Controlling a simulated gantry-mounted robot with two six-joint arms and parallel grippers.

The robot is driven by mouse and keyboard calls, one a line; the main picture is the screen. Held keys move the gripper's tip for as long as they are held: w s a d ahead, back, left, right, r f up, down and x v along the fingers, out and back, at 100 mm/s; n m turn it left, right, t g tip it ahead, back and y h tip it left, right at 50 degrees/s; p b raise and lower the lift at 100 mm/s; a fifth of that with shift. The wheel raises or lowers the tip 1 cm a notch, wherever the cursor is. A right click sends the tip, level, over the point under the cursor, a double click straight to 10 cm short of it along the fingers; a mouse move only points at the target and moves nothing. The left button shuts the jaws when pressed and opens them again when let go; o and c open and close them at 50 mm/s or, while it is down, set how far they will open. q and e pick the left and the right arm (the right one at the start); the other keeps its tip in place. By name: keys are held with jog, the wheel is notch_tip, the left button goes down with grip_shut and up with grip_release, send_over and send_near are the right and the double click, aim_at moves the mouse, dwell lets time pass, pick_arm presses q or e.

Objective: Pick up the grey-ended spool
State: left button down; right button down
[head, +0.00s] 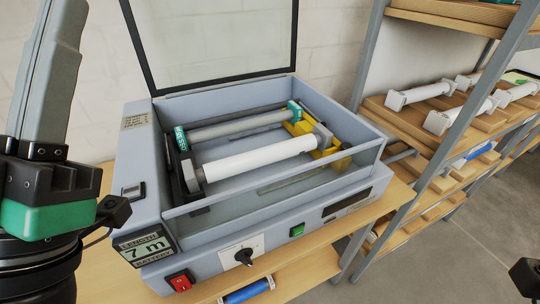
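A white spool with grey ends (258,158) lies across the inside of the open laminator (290,234), in front of a grey roller with teal ends (238,126). Its left end is by a black bracket and its right end is by a yellow bracket (328,154). More white spools with pale grey ends (425,92) lie on the shelf at the right. My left arm stands at the left edge, but its fingers do not show. Only a small dark part shows at the lower right edge, and my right gripper's fingers are out of view.
The laminator's clear lid (215,45) stands raised at the back. A metal shelf post (440,130) rises close to the laminator's right side. A blue roll (247,292) lies below the table (385,222). The length display reads 7 m.

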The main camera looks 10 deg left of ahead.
pick_arm(q)
jog(key=c, duration=1.5)
grip_release()
jog(key=shift+c, duration=0.2)
jog(key=o, duration=1.4)
jog(key=shift+a, duration=0.1)
